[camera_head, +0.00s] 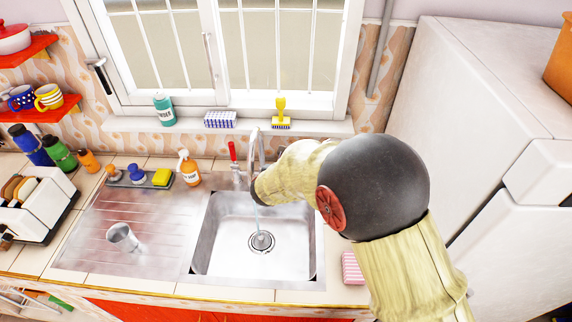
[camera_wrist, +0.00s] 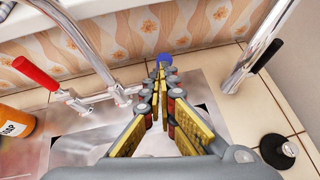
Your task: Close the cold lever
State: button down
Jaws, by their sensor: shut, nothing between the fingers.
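The tap stands behind the sink, with its chrome spout (camera_head: 256,148) and red lever (camera_head: 232,151) visible in the head view. The red lever also shows at the left of the wrist view (camera_wrist: 36,70). A blue tip (camera_wrist: 165,59), seemingly the cold lever's end, shows just beyond my fingertips; the rest of that lever is hidden. My gripper (camera_wrist: 160,76) is shut and empty, close to the blue tip; contact cannot be told. In the head view my arm hides the tap's right side. A thin stream (camera_head: 257,218) falls toward the drain.
The sink basin (camera_head: 215,225) is in front of the tap. A glass (camera_head: 122,236) rests on the drainer. A chrome pipe (camera_wrist: 250,66) rises right of my gripper.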

jog(key=w+r+g+p, duration=0.1)
jog(key=p, duration=0.4)
jog(key=w+r+g+p, duration=0.1)
jog(key=w+p, duration=0.1)
jog(key=p, duration=0.4)
jog(key=w+r+g+p, duration=0.1)
jog(key=p, duration=0.5)
jog(key=shift+w+d, duration=0.1)
jog(key=shift+w, duration=0.25)
jog(key=shift+w+p, duration=0.35)
jog(key=shift+p, duration=0.05)
